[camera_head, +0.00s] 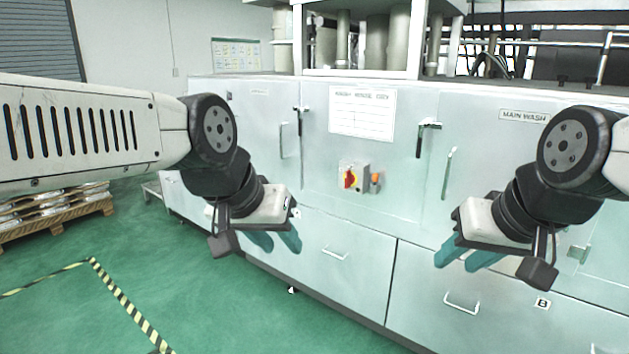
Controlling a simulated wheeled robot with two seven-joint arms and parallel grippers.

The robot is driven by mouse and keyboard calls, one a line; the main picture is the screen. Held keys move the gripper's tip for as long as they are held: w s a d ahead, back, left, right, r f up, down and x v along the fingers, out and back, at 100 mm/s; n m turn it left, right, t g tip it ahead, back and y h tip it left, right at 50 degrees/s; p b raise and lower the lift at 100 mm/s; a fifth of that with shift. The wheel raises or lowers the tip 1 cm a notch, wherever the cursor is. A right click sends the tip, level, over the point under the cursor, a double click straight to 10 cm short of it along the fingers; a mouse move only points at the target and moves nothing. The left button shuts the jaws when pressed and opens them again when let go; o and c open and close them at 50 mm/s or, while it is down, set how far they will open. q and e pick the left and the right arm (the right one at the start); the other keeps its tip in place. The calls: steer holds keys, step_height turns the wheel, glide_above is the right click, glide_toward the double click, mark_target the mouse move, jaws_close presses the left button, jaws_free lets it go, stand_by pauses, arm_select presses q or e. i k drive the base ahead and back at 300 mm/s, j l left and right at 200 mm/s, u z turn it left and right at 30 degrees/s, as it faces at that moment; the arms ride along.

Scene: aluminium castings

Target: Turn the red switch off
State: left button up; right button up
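Neither gripper touches the switch.
The machine cabinet (310,240) spans the view, with protruding door handles (428,126) and drawer handles (462,303). A white chart (362,112) is above the switch. A pallet (57,222) stands at left on the green floor (215,305). The space before the switch is clear.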

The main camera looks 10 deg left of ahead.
mark_target(349, 178)
steer(key=u, duration=0.15)
steer(key=i+j, duration=0.2)
steer(key=j, duration=0.15)
steer(key=i+j, duration=0.2)
steer(key=j, duration=0.15)
steer(key=i+j+u, duration=0.1)
steer(key=j, duration=0.25)
steer(key=i, duration=0.1)
